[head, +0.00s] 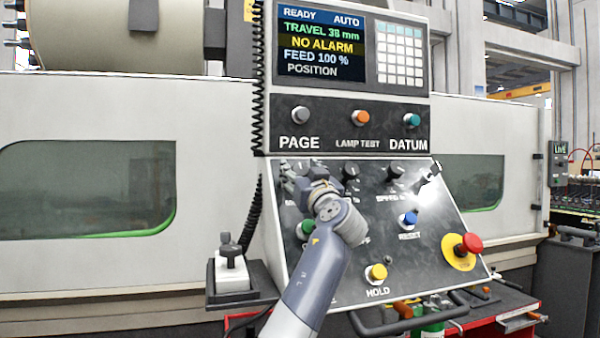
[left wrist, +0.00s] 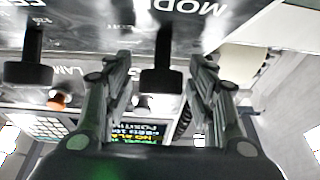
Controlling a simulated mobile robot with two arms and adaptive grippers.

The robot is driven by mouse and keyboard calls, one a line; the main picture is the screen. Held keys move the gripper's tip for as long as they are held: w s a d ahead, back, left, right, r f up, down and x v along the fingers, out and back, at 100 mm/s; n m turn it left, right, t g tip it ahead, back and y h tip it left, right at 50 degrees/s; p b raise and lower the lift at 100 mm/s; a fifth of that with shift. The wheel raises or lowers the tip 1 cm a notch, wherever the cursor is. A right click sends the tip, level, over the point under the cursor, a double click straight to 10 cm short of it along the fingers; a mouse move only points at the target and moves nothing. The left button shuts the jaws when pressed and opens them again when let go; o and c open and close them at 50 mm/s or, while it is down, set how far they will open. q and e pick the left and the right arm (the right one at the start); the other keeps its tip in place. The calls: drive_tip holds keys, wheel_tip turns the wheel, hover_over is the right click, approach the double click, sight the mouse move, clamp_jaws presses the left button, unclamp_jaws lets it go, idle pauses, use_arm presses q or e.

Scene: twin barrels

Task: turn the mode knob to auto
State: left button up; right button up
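The sloped black control panel (head: 380,220) stands in front of me. My left gripper (head: 296,178) is at its upper left and covers the mode knob in the head view. In the left wrist view, which is upside down, the black mode knob (left wrist: 164,78) shows near the partly visible MODE label. My left gripper (left wrist: 158,65) is open, with one finger on each side of the knob and gaps between. The knob's pointer direction cannot be read. The display (head: 320,42) shows READY and AUTO. My right gripper is not in view.
Other knobs (head: 395,174) sit to the right on the same row. Below are a blue reset button (head: 408,218), a yellow hold button (head: 376,273) and a red emergency stop (head: 468,244). A black handle bar (head: 410,322) runs along the panel's lower front.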

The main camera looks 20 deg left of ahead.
use_arm(q)
drive_tip(key=shift+s, duration=0.1)
drive_tip(key=v, duration=1.1)
drive_tip(key=shift+s+d+f, duration=0.15)
drive_tip(key=shift+s+d, duration=0.1)
drive_tip(key=shift+s, duration=0.05)
